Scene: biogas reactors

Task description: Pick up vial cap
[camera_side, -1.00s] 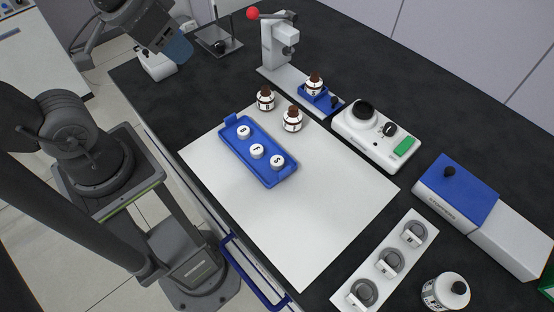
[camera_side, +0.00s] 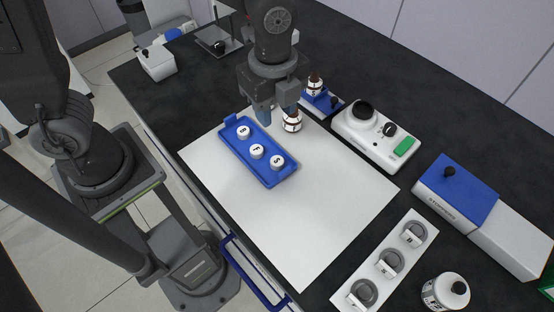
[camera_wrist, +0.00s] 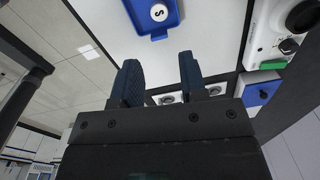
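Three white vial caps sit in a row in a blue tray (camera_side: 284,183) on the white sheet: cap B (camera_side: 243,132), cap F (camera_side: 256,151) and cap S (camera_side: 277,162). My gripper (camera_side: 277,117) points down beyond the tray's upper right side, beside a brown vial with a white label (camera_side: 292,122). In the wrist view my gripper's blue fingers (camera_wrist: 159,65) are apart with no object visible between them. Cap S (camera_wrist: 158,12) and part of the tray (camera_wrist: 140,22) show above the fingers there.
Another brown vial (camera_side: 315,84) stands in a blue holder behind my gripper. A white device with a black knob (camera_side: 367,133) and a blue and white box (camera_side: 460,188) are on the right. A white rack with rings (camera_side: 386,262) lies at the front. The sheet's lower right is clear.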

